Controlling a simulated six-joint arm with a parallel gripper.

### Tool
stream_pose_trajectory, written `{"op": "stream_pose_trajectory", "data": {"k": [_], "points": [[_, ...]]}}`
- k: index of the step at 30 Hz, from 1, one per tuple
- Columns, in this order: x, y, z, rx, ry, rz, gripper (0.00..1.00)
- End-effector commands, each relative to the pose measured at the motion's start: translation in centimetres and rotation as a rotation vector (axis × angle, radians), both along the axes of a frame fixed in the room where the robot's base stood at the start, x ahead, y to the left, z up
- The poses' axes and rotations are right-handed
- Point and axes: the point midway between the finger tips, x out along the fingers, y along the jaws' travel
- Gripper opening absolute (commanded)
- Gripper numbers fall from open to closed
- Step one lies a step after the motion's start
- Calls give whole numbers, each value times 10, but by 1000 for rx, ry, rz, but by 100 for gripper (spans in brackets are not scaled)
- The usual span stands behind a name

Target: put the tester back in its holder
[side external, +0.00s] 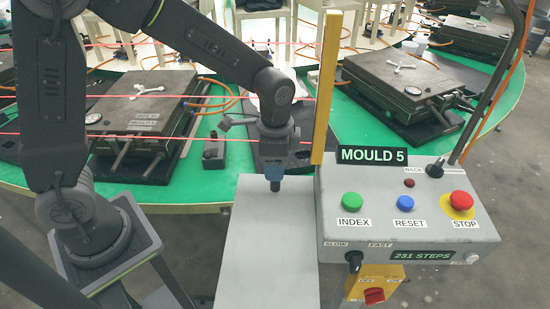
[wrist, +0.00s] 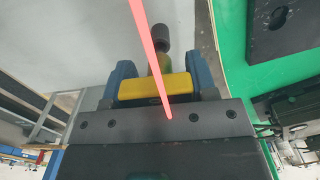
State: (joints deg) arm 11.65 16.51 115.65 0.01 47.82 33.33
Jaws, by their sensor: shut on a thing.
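My gripper (side external: 274,184) points down over the back end of a grey flat surface (side external: 262,245), near the green table's edge. In the wrist view its two blue fingers (wrist: 160,84) are shut on the tester (wrist: 160,60), a yellow piece with an olive stem and a dark round end. The dark end reaches out beyond the fingers over grey. In the side view the tester is too small or hidden to make out. A small dark block with an upright knob (side external: 213,152) stands on the green table left of my gripper; I cannot tell whether it is the holder.
The control box (side external: 410,240) with its buttons stands close right of my gripper, beside a tall yellow post (side external: 327,88). Red beams cross the side view, and one crosses the wrist view. Dark moulds with hoses sit on the green table (side external: 180,180).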

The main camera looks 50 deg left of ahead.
Motion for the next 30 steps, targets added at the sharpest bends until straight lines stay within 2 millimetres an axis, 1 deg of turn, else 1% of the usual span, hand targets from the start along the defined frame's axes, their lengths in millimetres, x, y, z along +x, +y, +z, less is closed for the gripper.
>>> {"op": "stream_pose_trajectory", "data": {"k": [29,30], "points": [[0,0,-23,0,0,0,9],[0,0,-23,0,0,0,54]]}}
